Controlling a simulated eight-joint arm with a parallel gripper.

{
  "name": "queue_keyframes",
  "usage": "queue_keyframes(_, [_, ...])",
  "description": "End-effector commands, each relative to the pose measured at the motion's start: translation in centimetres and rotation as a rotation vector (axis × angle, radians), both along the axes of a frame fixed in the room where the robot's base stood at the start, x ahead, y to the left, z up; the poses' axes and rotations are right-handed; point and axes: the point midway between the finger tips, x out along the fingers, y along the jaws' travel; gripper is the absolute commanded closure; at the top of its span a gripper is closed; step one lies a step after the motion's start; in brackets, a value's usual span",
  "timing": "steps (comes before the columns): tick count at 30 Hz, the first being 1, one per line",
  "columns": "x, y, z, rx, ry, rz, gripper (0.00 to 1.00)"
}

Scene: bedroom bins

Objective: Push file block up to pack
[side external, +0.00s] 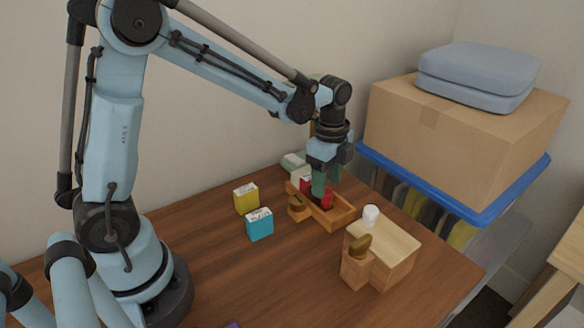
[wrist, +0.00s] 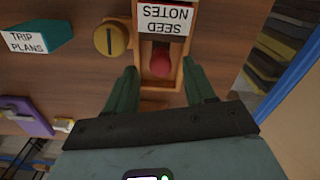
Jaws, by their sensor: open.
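A narrow wooden tray (side external: 333,219) lies on the desk under my gripper, and its side walls show in the wrist view (wrist: 144,68). A file block labelled SEED NOTES (wrist: 165,20) sits in the tray at the top of the wrist view. A rounded red piece (wrist: 160,62) is in the tray just below that block; red also shows beside the fingers in the side view (side external: 327,199). My gripper (side external: 321,192) is open and low at the tray. In the wrist view its green fingers (wrist: 160,70) flank the tray. Part of the tray is hidden by the fingers.
A yellow block (side external: 246,199) and a teal block (side external: 259,224), labelled TRIP PLANS, stand left of the tray. A brass-coloured knob (side external: 297,206) sits against its left side. A wooden drawer box (side external: 398,250) with a white cylinder (side external: 370,214) stands right. The front desk is mostly clear.

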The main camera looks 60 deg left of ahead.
Motion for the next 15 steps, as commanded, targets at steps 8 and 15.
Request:
queue_keyframes(8, [-0.1,0.0,5.1,0.000,0.000,0.000,0.46])
queue_keyframes(15, [0.0,0.0,8.4,0.000,0.000,0.000,0.46])
